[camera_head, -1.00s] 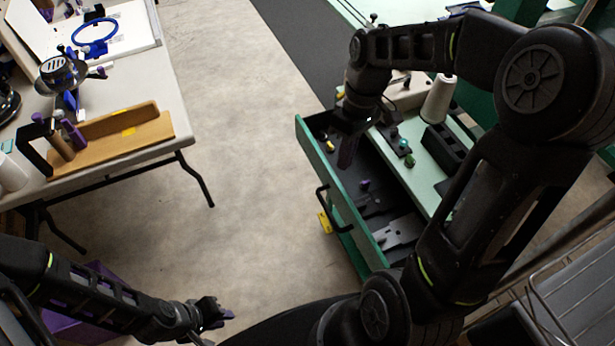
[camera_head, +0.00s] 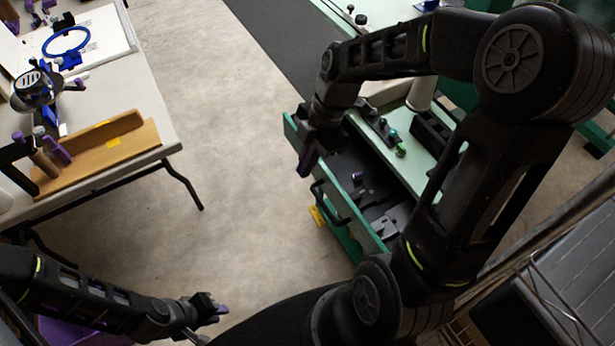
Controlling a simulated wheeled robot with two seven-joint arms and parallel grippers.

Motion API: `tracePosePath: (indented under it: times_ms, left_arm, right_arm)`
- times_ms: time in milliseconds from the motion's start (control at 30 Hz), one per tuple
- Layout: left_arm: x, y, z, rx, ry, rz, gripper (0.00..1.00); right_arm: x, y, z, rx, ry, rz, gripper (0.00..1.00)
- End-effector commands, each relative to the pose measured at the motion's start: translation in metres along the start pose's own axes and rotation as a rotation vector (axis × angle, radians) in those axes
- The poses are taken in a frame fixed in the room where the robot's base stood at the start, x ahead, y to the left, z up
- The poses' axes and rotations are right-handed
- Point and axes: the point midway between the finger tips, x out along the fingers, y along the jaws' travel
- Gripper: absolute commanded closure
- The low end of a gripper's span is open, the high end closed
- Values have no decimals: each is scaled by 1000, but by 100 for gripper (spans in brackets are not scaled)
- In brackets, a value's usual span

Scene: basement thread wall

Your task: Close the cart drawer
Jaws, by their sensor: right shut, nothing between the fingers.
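The cart drawer (camera_head: 347,165) stands open from the green cart (camera_head: 405,165), with dark inside and several small items in it. Its green front panel (camera_head: 362,232) faces left and carries a black bar handle (camera_head: 331,207).
A white table (camera_head: 155,95) with a wooden tray (camera_head: 110,145) and tools stands at the left. The concrete floor (camera_head: 230,130) between table and drawer is clear. A white cone (camera_head: 421,92) and small parts sit on the cart top. A yellow tag (camera_head: 316,216) shows below the handle.

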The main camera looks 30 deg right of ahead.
Motion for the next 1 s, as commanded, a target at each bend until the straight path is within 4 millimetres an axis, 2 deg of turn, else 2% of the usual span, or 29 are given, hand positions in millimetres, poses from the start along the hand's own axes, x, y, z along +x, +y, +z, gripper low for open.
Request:
tracePosePath:
  times_ms: [267,600,800,1000]
  left_arm:
    - [-1,0,0,0,0,0,80]
    - [-2,1,0,0,0,0,80]
    - [-10,4,0,0,0,0,80]
    - [-11,4,0,0,-1,0,80]
  right_arm:
    - [30,-1,0,1,1,-6,100]
    - [98,-2,0,2,1,-7,100]
    - [88,0,27,6,-1,-1,100]
    - [86,0,38,1,0,-1,100]
